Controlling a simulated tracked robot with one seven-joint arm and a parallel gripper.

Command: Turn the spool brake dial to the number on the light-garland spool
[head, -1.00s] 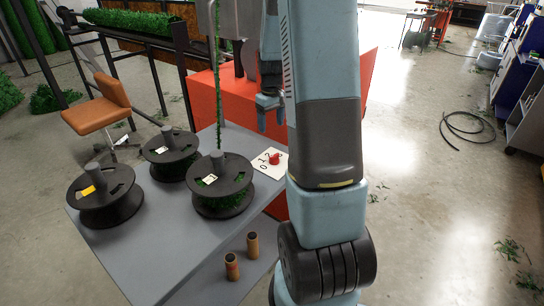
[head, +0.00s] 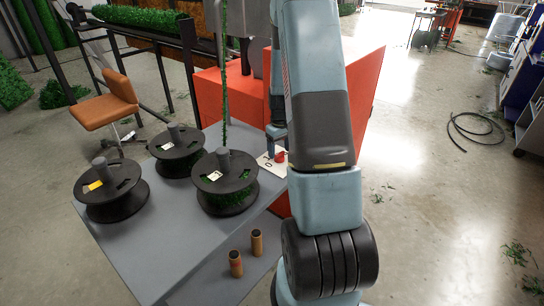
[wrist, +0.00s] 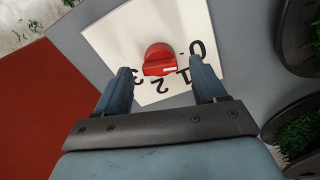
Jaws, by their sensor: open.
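The red dial knob (wrist: 158,58) sits on a white plate (wrist: 110,35) marked 0, 1, 2 and 3. Its white mark lies on the side toward the 1 in the wrist view; I cannot tell its exact setting. My gripper (wrist: 160,70) is open, one finger on each side of the knob and apart from it. In the head view the knob (head: 280,156) is partly hidden by my gripper. The front right spool (head: 240,179) holds green garland, with a strand rising from it. Its white tag (head: 214,176) is too small to read.
Two more spools stand on the grey table (head: 170,245): one with a yellow tag (head: 94,186), one with a white tag (head: 167,146). Two brown cylinders (head: 246,252) stand to the front. A red cabinet (head: 365,90) stands behind. Dark spool edges (wrist: 295,40) show right of the plate.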

